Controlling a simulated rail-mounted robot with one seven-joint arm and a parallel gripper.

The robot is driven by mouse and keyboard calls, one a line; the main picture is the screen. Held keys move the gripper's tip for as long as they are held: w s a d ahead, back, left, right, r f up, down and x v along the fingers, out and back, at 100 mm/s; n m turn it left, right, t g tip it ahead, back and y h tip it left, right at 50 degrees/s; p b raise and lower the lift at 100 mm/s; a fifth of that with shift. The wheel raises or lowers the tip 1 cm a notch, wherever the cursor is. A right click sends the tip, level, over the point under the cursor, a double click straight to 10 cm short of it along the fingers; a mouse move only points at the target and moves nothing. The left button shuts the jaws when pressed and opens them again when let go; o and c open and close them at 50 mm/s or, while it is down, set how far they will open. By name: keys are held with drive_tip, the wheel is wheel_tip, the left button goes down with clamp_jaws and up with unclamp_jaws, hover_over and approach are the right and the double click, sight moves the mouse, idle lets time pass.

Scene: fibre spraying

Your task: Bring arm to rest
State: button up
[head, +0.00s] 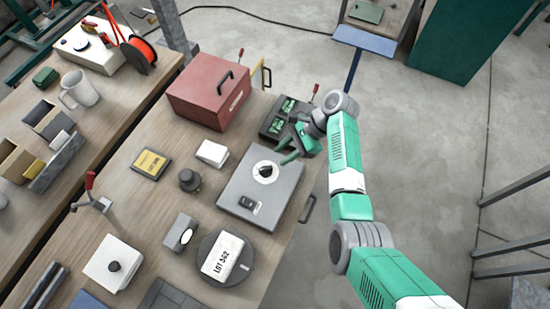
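My green and white arm (345,150) reaches up from the bottom right, over the table's right edge. Its wrist bends back to the left near the top. My gripper (287,157) points down and left, near the upper right corner of a grey box (240,195). A black knob (266,170) on a white dial sits on that box, just left of the gripper. The fingers are small and partly merged with the green wrist, so their opening cannot be made out. No held object shows. I cannot tell whether the gripper touches the box.
A dark unit with green displays (283,118) stands behind the gripper, and a red box (212,90) is up left. A white block labelled LOT 562 (222,258) lies on a round dark plate (241,270). The floor (430,170) right of the arm is largely clear.

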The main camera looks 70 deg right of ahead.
drive_tip(key=shift+s+d+r, duration=0.15)
drive_tip(key=shift+s+r, duration=0.05)
drive_tip(key=shift+r, duration=0.1)
idle(0.4)
